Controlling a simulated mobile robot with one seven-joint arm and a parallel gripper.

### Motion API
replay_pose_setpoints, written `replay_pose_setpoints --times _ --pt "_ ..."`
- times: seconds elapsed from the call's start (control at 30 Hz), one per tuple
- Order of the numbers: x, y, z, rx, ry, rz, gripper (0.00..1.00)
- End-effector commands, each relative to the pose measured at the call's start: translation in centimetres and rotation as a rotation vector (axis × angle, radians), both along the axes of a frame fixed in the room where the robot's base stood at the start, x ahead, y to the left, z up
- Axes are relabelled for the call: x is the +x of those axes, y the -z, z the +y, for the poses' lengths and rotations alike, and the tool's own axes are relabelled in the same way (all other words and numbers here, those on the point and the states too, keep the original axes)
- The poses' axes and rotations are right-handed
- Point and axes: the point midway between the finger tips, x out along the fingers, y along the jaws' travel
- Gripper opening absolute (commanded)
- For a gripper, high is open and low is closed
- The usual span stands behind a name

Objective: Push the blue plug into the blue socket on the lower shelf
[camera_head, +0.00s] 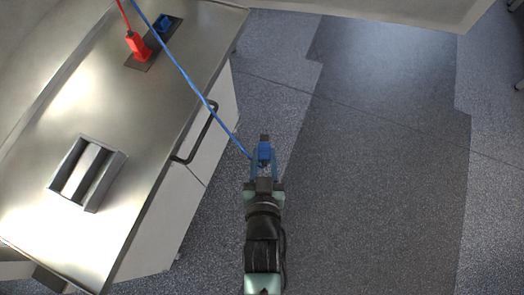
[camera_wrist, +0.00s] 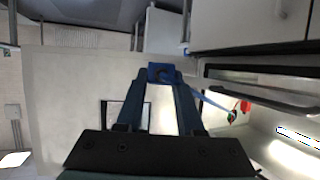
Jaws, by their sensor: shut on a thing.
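My gripper (camera_head: 264,153) is shut on the blue plug (camera_head: 265,151), with a blue finger on each side of it. The plug also shows between the fingertips in the wrist view (camera_wrist: 161,71). In the head view it is held over the floor, right of the steel worktop and apart from it. A blue cord (camera_head: 182,70) runs taut from the plug up and left across the worktop. The blue socket (camera_head: 162,24) appears on a dark plate at the worktop's upper part, beside a red plug (camera_head: 138,45). Its opening is too small to make out.
A grey tray (camera_head: 118,158) with white and dark blocks lies on the steel worktop (camera_head: 60,115). A dark bar handle (camera_head: 196,140) sticks out from the white cabinet front (camera_head: 222,105). The floor (camera_head: 370,180) right of my gripper is clear. A pale panel edge crosses the top.

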Motion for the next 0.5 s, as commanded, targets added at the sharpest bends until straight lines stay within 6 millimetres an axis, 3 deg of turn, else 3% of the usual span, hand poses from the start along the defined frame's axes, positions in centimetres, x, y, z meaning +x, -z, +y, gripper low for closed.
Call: replay_pose_setpoints --times 0.1,0.4,0.5 --pt "-0.3 -2.9 -0.4 -0.004 0.007 0.013 0.00" --pt "-0.3 -8.1 -0.4 -0.004 0.007 0.013 0.00" --pt "-0.2 -7.2 -0.2 -0.008 -0.002 0.064 0.00"
